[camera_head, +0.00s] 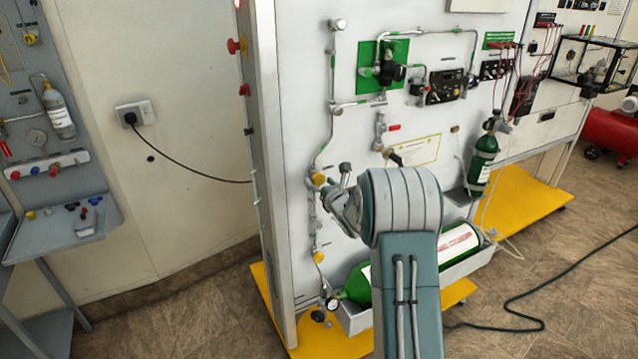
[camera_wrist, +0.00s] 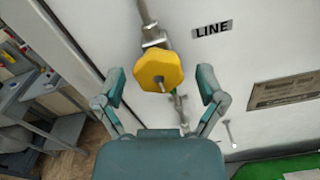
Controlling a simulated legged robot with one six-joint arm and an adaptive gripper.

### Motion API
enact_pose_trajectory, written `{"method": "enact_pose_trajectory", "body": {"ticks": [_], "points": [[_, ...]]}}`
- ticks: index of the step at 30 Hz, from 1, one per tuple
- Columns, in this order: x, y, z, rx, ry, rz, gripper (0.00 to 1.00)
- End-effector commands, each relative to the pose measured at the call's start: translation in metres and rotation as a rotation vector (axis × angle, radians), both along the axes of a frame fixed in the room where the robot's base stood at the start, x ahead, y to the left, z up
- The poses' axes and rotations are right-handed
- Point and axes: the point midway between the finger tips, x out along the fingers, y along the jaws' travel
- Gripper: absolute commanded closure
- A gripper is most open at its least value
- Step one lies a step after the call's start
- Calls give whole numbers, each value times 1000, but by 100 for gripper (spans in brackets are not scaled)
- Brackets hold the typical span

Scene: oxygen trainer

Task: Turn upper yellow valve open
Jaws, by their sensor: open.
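The upper yellow valve (camera_head: 318,179) is a knob on the pipe running down the left part of the white panel. In the wrist view the yellow valve (camera_wrist: 159,70) shows large, with a faceted rim and a small stem at its middle. My gripper (camera_wrist: 162,85) is open, one finger to each side of the valve and apart from it. In the head view my gripper (camera_head: 340,185) is just right of the valve, partly hidden by my arm. A lower yellow valve (camera_head: 318,257) sits on the same pipe below.
A large green cylinder (camera_head: 357,284) lies in a tray under the panel, and a small green cylinder (camera_head: 482,160) stands to the right. The panel's metal frame edge (camera_wrist: 66,40) runs left of the valve. A "LINE" label (camera_wrist: 212,29) is to its right.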

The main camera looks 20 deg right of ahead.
Motion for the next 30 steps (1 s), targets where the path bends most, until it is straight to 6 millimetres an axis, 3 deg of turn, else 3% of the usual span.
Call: {"method": "enact_pose_trajectory", "body": {"ticks": [8, 21, 30], "points": [[-13, -2, 3, 0, -4, -1, 11], [-98, -4, 0, 0, 1, -3, 11], [-119, -4, -1, 0, 1, 0, 11]]}}
